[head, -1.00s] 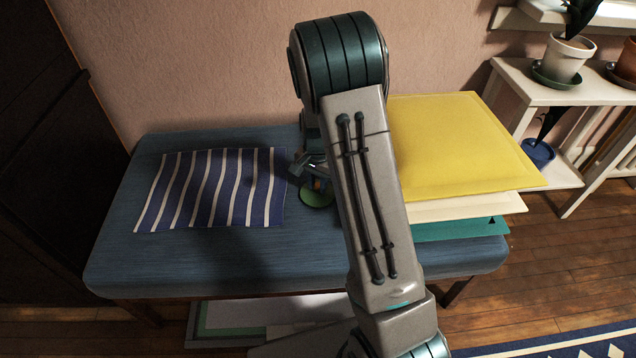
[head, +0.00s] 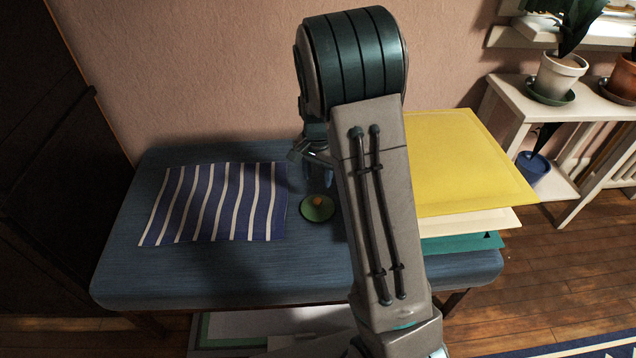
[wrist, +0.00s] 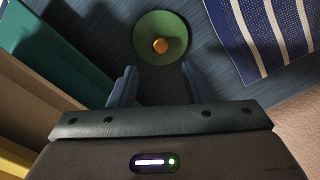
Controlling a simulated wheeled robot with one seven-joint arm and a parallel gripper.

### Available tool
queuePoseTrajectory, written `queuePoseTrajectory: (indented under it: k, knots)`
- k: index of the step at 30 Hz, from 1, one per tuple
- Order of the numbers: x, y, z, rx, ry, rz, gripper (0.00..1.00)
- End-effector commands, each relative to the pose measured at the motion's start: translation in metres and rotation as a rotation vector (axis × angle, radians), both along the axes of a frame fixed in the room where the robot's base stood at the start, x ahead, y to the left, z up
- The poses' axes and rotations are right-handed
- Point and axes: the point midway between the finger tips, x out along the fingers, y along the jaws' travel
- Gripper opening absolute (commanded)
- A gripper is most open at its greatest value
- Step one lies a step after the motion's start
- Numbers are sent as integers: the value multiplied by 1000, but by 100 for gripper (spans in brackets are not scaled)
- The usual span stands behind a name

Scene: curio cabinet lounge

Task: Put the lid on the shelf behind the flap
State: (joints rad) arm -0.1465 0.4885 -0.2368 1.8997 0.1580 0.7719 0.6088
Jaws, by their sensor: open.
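The lid (head: 318,208) is a round green disc with an orange knob, lying on the blue bench (head: 240,283) between the striped cloth and the stacked boards. In the wrist view the lid (wrist: 146,48) lies just beyond my fingertips, its knob near the middle between them. My gripper (wrist: 155,72) is open and empty, apart from the lid. In the head view my gripper (head: 318,175) is partly hidden by my arm, above and behind the lid. I cannot make out a flap or a shelf behind one in these views.
A striped cloth (head: 218,203) lies left of the lid. Stacked boards, the top one yellow (head: 462,165), stand to the right, a teal one (wrist: 65,50) close beside my gripper. A dark cabinet (head: 45,150) stands at left. A white plant stand (head: 515,98) is at right.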

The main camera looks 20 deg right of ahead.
Motion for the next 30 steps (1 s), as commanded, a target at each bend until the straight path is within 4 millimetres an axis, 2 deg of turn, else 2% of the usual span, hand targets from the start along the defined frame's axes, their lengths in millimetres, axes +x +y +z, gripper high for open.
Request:
queuePoseTrajectory:
  k: [1, 3, 8, 11, 14, 21, 30]
  knots:
    - [1, 0, 11, -1, -4, 1, 44]
    - [1, 0, 18, 0, -1, 0, 44]
    - [-2, 1, 29, 2, -4, 7, 44]
    - [-11, 3, 38, 11, -8, 37, 44]
    - [-27, 6, 53, 21, -16, 93, 44]
    - [-78, 14, 88, 40, -40, 266, 44]
    - [-147, 22, 118, 33, -72, 491, 44]
